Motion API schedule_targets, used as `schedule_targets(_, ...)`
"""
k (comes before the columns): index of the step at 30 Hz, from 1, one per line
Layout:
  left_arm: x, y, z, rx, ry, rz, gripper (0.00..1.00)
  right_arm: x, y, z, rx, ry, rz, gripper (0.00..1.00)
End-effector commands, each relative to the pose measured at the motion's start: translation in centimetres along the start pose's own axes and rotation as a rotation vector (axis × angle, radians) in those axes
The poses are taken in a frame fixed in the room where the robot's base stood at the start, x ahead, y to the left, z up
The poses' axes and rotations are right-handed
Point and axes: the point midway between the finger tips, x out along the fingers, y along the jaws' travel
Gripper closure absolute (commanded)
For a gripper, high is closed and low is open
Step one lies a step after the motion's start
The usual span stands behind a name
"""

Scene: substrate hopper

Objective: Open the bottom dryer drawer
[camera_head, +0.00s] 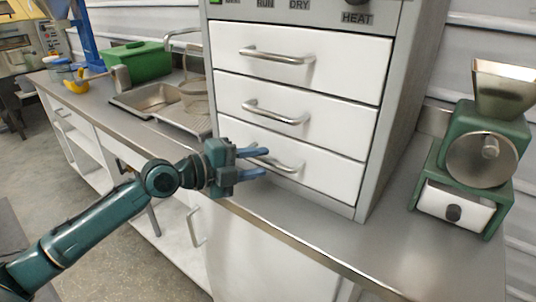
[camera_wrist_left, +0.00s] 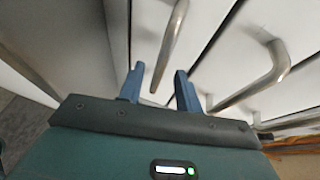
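The dryer (camera_head: 377,120) has three white drawers, all flush with its grey frame. The bottom dryer drawer (camera_head: 325,178) is shut, and its curved metal handle (camera_head: 285,166) is partly hidden by my fingers. My left gripper (camera_head: 267,162) is at this handle from the left, its two blue fingers apart. In the left wrist view the fingers (camera_wrist_left: 160,88) are open, and the handle (camera_wrist_left: 173,40) runs down toward the gap between them. I cannot tell whether they touch it. My right gripper is in neither view.
The middle drawer handle (camera_head: 275,113) is just above my left gripper; the top handle (camera_head: 277,56) is higher. A green grinder (camera_head: 487,125) stands right of the dryer. A sink (camera_head: 160,97) and green box (camera_head: 138,62) are left. The counter front edge (camera_head: 290,243) runs below.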

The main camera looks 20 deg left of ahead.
Motion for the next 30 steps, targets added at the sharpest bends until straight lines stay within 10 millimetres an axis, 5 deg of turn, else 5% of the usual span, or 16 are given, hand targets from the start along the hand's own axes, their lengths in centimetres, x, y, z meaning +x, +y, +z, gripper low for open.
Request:
schedule_targets(6,2.7,-0.1,0.0,-0.001,0.0,-0.001,0.66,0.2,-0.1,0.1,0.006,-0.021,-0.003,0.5)
schedule_targets(18,3.3,0.0,0.0,0.002,0.0,0.001,0.66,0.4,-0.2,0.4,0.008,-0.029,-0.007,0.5)
schedule_targets(30,3.3,0.1,0.0,0.001,0.0,0.001,0.98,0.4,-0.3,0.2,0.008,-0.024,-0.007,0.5)
